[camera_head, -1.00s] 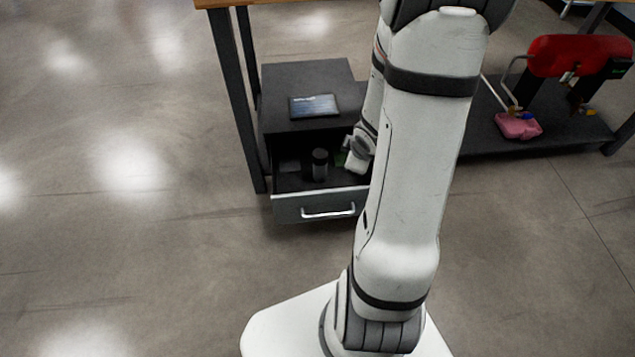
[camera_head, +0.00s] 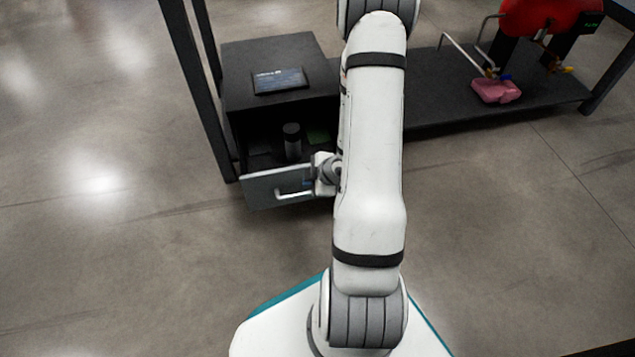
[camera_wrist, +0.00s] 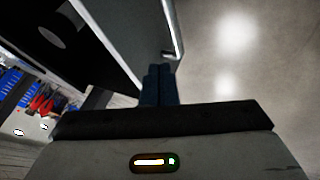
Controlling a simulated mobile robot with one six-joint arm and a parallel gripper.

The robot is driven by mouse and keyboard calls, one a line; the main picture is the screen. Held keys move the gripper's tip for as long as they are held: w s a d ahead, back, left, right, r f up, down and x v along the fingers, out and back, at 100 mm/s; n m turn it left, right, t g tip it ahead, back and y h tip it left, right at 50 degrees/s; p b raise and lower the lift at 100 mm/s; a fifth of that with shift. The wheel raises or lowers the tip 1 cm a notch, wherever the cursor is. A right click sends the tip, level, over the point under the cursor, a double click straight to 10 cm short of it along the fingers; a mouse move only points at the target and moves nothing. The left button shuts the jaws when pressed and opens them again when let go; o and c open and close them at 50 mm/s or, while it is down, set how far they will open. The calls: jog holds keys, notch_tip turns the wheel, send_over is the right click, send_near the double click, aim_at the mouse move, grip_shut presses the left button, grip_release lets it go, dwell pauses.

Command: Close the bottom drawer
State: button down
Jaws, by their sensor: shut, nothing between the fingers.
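The bottom drawer (camera_head: 262,188) of the dark cabinet (camera_head: 245,109) stands open, with its grey front and silver handle facing me. My gripper (camera_wrist: 158,72) is shut and empty, with dark blue fingers together. In the wrist view the fingertips are at the near end of the drawer front (camera_wrist: 146,35), close to the handle (camera_wrist: 178,32). I cannot tell if they touch it. In the head view my wrist is at the right end of the drawer front, and my arm hides the fingers. A dark cylinder (camera_head: 291,141) stands inside the drawer.
A tablet (camera_head: 280,81) lies on the cabinet top. Dark table legs (camera_head: 196,90) stand left of the cabinet. To the right, a low dark shelf (camera_head: 440,118) bears a pink object (camera_head: 496,90) and a red machine (camera_head: 545,15). The floor before the drawer is clear.

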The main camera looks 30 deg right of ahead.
aim_at(296, 174)
jog(key=w, duration=0.1)
jog(key=w+f, duration=0.1)
jog(key=w, duration=0.1)
jog(key=shift+w+d+f+b, duration=0.2)
jog(key=shift+w+b, duration=0.1)
jog(key=shift+b, duration=0.1)
jog(key=shift+w+d+r, duration=0.1)
jog(key=shift+w+d, duration=0.1)
jog(key=shift+w, duration=0.4)
